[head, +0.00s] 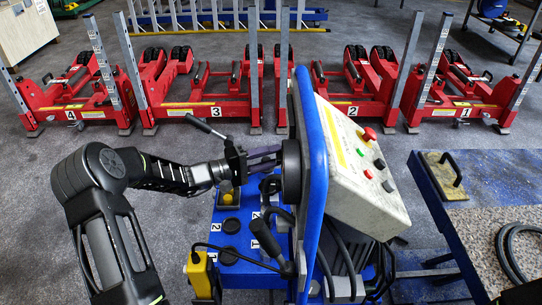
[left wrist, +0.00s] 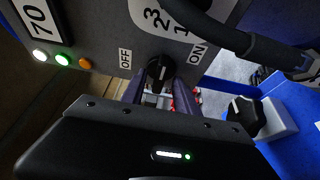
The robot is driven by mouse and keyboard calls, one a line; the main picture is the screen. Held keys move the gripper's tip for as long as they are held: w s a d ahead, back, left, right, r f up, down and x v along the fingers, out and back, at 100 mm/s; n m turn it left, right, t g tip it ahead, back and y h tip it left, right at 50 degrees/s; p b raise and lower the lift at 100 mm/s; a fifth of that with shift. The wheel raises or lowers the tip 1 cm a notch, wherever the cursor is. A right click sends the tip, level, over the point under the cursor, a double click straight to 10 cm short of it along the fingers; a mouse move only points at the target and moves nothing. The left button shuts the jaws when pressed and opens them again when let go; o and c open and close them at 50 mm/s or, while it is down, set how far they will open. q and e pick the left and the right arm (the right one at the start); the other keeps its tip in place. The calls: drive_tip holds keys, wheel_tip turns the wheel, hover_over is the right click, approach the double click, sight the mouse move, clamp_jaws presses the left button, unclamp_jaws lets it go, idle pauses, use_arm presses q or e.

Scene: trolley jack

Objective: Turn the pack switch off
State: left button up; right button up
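The pack switch, a black rotary knob (left wrist: 159,72), sits on a dark grey panel (left wrist: 105,45) between the OFF and ON labels in the left wrist view. My left gripper (left wrist: 159,88) has its two dark fingers apart, one on each side of the knob; a gap shows between them, and firm contact cannot be made out. In the head view my left gripper (head: 262,153) reaches to the left side of the blue console (head: 315,150), where the knob is hidden. My right gripper is not in view.
A lever with a black cable (left wrist: 240,40) and another black knob (left wrist: 245,117) are close by on the right. A sloped button box (head: 350,165) with a red button stands on the console. Red trolley jacks (head: 205,100) line the back; a blue bench (head: 440,200) is at right.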

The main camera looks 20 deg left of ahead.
use_arm(q)
drive_tip(key=shift+c, duration=0.2)
clamp_jaws()
idle(0.5)
